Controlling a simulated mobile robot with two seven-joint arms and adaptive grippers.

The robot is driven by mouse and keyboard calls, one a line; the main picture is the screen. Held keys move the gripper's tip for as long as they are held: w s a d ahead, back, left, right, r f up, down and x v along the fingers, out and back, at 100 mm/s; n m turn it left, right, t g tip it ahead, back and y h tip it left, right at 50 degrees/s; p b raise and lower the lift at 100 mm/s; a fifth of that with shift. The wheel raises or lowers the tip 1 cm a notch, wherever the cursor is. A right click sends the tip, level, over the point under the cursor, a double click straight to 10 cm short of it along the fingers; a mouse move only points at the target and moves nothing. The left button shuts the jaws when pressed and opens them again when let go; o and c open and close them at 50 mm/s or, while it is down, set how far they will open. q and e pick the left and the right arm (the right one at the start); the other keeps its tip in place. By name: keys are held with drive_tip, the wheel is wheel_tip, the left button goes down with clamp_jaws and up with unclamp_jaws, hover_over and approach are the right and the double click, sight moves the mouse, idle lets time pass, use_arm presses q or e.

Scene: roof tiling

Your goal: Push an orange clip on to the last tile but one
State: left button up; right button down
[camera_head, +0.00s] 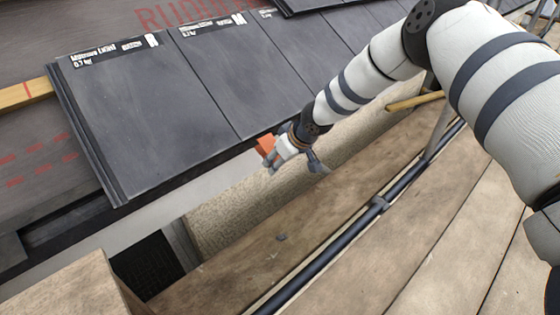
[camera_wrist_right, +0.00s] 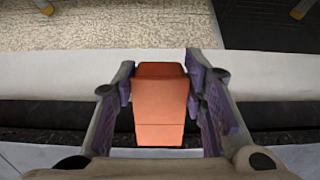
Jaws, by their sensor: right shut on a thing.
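The orange clip (camera_head: 265,144) is at the lower edge of the dark grey tiles. It fills the middle of the right wrist view (camera_wrist_right: 160,105). My right gripper (camera_head: 271,157) is shut on it, with a purple-padded finger on each side. The leftmost tile (camera_head: 135,115) and the second tile from the left (camera_head: 235,75) lie side by side on the roof. My left gripper is not in view.
A rough stone-coloured wall (camera_head: 235,207) stands below the eaves. A dark scaffold pole (camera_head: 345,238) runs along the wooden boards (camera_head: 420,225). A wooden block (camera_head: 70,290) is at the front left. A batten (camera_head: 25,95) sticks out left of the tiles.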

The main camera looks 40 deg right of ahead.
sight(271, 146)
drive_tip(key=shift+w+r+b, duration=0.45)
drive_tip(key=shift+w+b, duration=0.25)
drive_tip(key=shift+w, duration=0.1)
drive_tip(key=shift+w+a+r+b, duration=0.1)
drive_tip(key=shift+w+r+b, duration=0.6)
drive_tip(key=shift+w, duration=0.5)
idle(1.5)
drive_tip(key=c, duration=0.9)
unclamp_jaws()
drive_tip(key=shift+s, duration=0.1)
